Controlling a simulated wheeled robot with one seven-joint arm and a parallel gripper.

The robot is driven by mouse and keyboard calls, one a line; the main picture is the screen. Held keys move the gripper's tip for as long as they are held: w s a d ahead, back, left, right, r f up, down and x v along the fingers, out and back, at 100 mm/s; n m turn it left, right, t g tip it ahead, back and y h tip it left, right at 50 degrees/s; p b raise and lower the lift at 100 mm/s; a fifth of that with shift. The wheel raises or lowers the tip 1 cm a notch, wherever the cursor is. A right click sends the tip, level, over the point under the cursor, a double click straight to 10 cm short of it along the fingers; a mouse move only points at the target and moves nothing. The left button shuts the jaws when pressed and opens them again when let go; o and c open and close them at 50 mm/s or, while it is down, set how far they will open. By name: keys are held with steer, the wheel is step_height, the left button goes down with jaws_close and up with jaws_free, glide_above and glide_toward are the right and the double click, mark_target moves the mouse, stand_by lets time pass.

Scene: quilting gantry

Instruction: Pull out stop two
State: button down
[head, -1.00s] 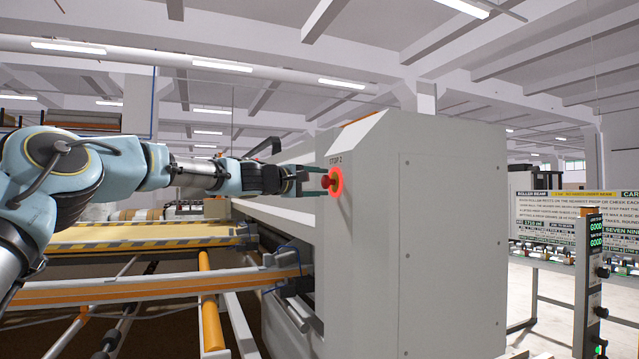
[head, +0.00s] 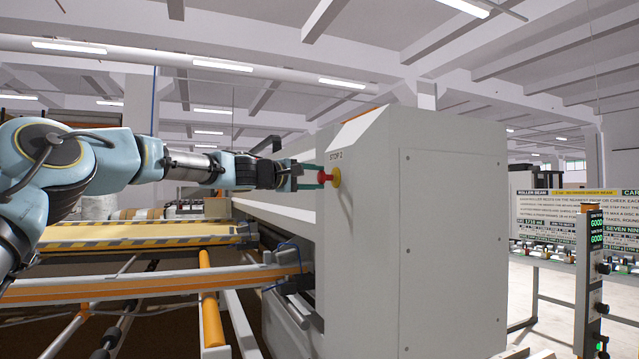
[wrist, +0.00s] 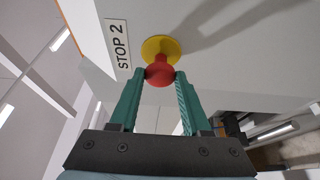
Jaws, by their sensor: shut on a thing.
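Stop two is a red mushroom button (head: 324,176) on a yellow round base (head: 336,177), on the near left face of a big pale grey machine housing (head: 360,250). The label "STOP 2" (head: 335,156) is just above it. In the wrist view the red button (wrist: 159,75) sits between the tips of my gripper's (wrist: 160,82) green fingers, with the yellow base (wrist: 161,49) behind it. My gripper (head: 318,176) is shut on the red button in the head view too. The base shows yellow, with no red glow around it.
A yellow-edged quilting bed (head: 140,235) and an orange rail (head: 160,287) lie below my arm on the left. A roller rack with a sign board (head: 565,215) stands at the right. Floor between it and the housing is clear.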

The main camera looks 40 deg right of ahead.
steer(key=shift+w+a+f, duration=0.1)
steer(key=shift+a, duration=0.05)
steer(key=shift+c, duration=1.8)
jaws_free()
steer(key=shift+a, duration=0.1)
steer(key=a+b, duration=0.6)
steer(key=a, duration=0.4)
steer(key=shift+a, duration=0.4)
